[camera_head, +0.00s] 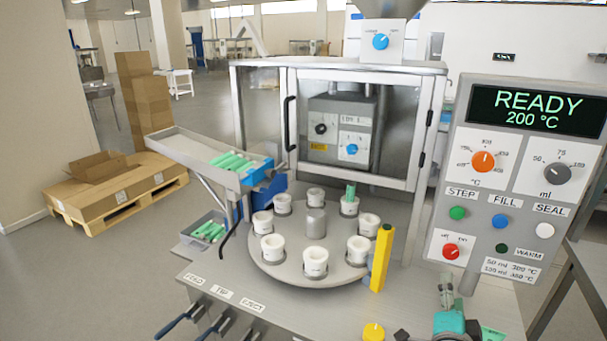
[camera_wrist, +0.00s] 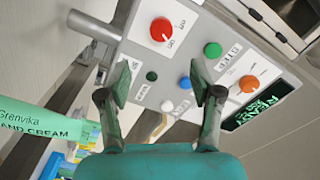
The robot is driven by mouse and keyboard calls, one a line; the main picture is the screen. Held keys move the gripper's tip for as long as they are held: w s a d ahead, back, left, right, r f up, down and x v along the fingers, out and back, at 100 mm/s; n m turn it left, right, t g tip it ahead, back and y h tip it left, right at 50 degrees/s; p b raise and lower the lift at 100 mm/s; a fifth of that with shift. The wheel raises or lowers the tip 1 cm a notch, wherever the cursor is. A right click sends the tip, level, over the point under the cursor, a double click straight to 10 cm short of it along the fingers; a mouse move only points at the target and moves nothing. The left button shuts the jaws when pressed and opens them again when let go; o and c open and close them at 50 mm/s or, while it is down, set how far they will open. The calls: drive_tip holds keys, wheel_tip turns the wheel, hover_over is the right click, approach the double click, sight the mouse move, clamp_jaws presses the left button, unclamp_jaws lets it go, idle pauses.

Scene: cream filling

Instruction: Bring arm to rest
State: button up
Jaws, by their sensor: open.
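My gripper (camera_head: 447,295) is at the bottom right of the head view, in front of the control panel (camera_head: 520,180). In the wrist view its two teal-tipped fingers (camera_wrist: 160,85) are spread apart with nothing between them. Beyond them the panel (camera_wrist: 225,75) shows tilted, with its red, green, blue, white and orange controls and a dark display. The display reads READY 200 °C in the head view. I cannot tell how far the fingers are from the panel.
A rotary table (camera_head: 300,278) carries several white cups; one holds a green tube (camera_head: 350,192). A yellow post (camera_head: 381,258) stands beside it. Green tubes lie in a sloped chute (camera_head: 175,140) and a grey bin (camera_head: 190,236). A green hand cream label (camera_wrist: 40,120) shows in the wrist view.

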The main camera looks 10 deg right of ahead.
drive_tip(key=s+a+f+n+y, duration=0.1)
drive_tip(key=s+a+f+n, duration=0.1)
drive_tip(key=f, duration=0.1)
drive_tip(key=s+a+f+n+y, duration=0.1)
drive_tip(key=s+a+f+n, duration=0.1)
drive_tip(key=a+f, duration=0.1)
drive_tip(key=s+a+f+n+y, duration=0.1)
drive_tip(key=s+a+f, duration=0.1)
drive_tip(key=s+f, duration=0.1)
drive_tip(key=shift+a+f+n+t+y, duration=0.15)
drive_tip(key=shift+f+n+t+y, duration=0.15)
drive_tip(key=shift+n+t, duration=0.1)
drive_tip(key=s+a+f+n+y, duration=0.2)
drive_tip(key=s+a+f+n, duration=0.15)
drive_tip(key=s, duration=0.35)
drive_tip(key=s+a+f+n+y, duration=0.2)
drive_tip(key=s+a+n, duration=0.15)
drive_tip(key=s, duration=0.35)
drive_tip(key=s+a+f+n+y, duration=0.1)
drive_tip(key=s+a+f+n, duration=0.1)
drive_tip(key=s+a, duration=0.35)
drive_tip(key=s+r+n+g+y, duration=0.1)
drive_tip(key=s+n, duration=0.3)
drive_tip(key=s, duration=0.9)
drive_tip(key=shift+r, duration=0.65)
